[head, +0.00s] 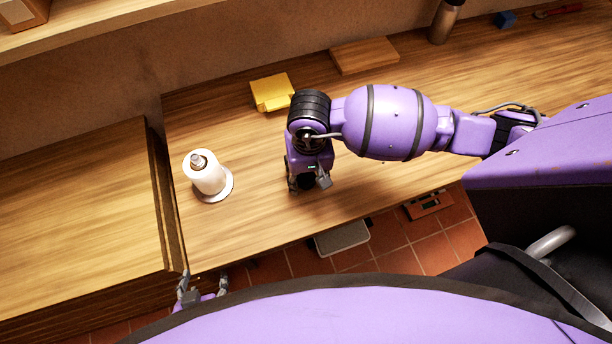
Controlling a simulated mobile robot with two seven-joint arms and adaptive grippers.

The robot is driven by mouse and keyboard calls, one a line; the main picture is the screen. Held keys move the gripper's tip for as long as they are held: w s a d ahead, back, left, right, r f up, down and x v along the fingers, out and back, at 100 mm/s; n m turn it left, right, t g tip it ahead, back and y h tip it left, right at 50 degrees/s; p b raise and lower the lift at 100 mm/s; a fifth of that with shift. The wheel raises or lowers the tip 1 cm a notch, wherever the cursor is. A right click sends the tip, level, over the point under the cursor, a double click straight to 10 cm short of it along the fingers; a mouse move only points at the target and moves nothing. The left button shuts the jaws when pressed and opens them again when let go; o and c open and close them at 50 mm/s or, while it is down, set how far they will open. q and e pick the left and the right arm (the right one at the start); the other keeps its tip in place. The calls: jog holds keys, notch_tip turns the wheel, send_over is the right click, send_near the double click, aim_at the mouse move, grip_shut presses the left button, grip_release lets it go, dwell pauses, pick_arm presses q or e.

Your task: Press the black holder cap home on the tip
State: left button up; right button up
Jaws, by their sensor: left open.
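A white roll (208,178) stands upright on a round pale base (214,196) near the left end of the wooden worktop, with a grey tip (198,160) at its top. I cannot make out a black cap on the tip or elsewhere. My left gripper (202,288) is at the bottom left, by the worktop's front edge, open with its fingers apart and well below the roll in the picture. My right gripper (309,184) points down over the worktop, right of the roll and apart from it. Whether it holds something between its fingers is unclear.
A yellow object (272,92), a wooden board (364,55) and a metal bottle (445,22) stand along the back. A blue block (506,19) is at the far right. A wooden panel (85,205) borders the worktop on the left. The surface around the roll is clear.

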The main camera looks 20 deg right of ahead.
aim_at(308, 175)
jog(key=c, duration=1)
pick_arm(q)
jog(key=shift+w+d+r, duration=0.2)
jog(key=shift+w+d, duration=0.05)
jog(key=shift+w, duration=0.3)
pick_arm(e)
jog(key=shift+c, duration=0.3)
jog(key=shift+r, duration=0.15)
jog(key=shift+r, duration=0.3)
notch_tip(308, 175, up, 2)
jog(key=shift+r, duration=0.15)
pick_arm(q)
jog(key=shift+a+f+b, duration=0.15)
jog(key=shift+f+b, duration=0.1)
jog(key=shift+b, duration=0.1)
pick_arm(e)
jog(key=s+a+r, duration=0.8)
jog(key=s+r, duration=0.2)
jog(key=s, duration=0.1)
jog(key=shift+a, duration=0.3)
